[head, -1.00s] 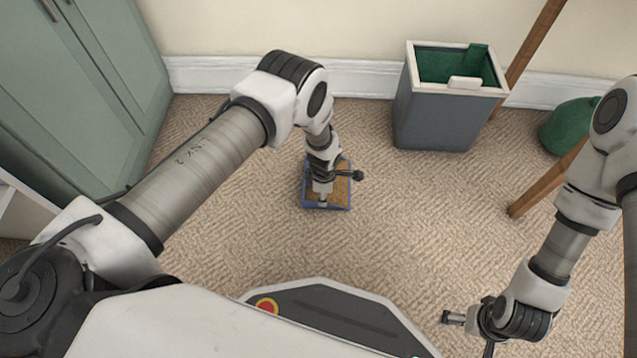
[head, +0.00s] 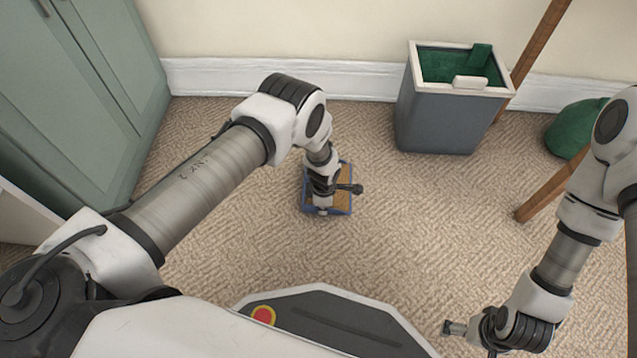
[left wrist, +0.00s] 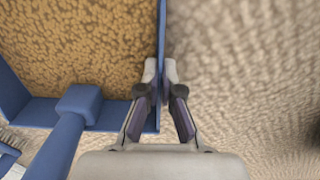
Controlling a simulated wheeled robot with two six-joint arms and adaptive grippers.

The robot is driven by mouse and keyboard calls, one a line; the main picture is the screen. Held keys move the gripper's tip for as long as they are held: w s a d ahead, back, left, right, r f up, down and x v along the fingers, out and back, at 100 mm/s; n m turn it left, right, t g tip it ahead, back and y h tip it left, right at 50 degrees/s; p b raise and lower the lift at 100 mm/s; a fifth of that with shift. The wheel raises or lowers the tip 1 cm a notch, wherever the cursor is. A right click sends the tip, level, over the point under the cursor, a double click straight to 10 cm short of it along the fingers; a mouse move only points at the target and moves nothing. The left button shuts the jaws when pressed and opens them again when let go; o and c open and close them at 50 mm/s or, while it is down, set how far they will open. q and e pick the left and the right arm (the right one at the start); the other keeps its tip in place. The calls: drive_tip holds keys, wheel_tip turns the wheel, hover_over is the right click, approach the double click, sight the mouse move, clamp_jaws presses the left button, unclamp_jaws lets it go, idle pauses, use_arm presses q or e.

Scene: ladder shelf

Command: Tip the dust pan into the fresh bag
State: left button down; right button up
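The blue dust pan (head: 347,211) lies on the carpet ahead of me, its bed covered with brown debris (left wrist: 90,40). In the left wrist view the pan's side wall (left wrist: 161,40) stands between the fingers of my left gripper (left wrist: 160,72), one inside the pan and one outside. The fingers are close against the thin wall. The pan's blue handle (left wrist: 62,142) runs down to the left of them. The fresh bag is the green liner (head: 445,66) inside the grey bin (head: 437,122). My right gripper (head: 452,328) is low at the right, away from the pan; its fingers are unclear.
A tied green bag (head: 572,130) sits on the carpet at the right, behind a wooden leg (head: 548,186). A green cabinet (head: 75,90) stands at the left. Carpet is clear between pan and bin.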

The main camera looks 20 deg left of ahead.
use_arm(q)
drive_tip(key=shift+r, duration=0.15)
drive_tip(key=shift+r+p, duration=1.05)
drive_tip(key=shift+r, duration=0.3)
drive_tip(key=shift+r+p, duration=2.1)
drive_tip(key=shift+r, duration=0.9)
